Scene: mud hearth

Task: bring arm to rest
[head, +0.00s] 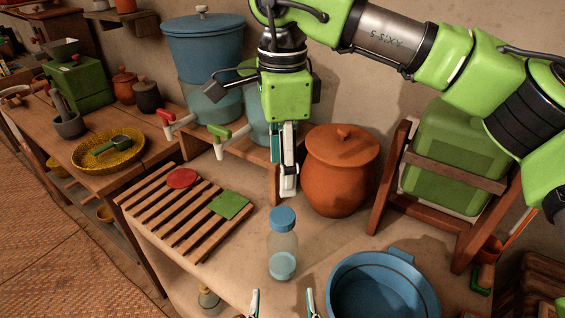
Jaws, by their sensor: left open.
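A blue basin (378,262) stands at the front right. The clay pot (341,188) and a green container in a wooden frame (397,178) stand behind. A slatted rack (172,226) holds a red disc (182,178) and green square (229,205). Bare tabletop (225,270) lies left of the bottle.

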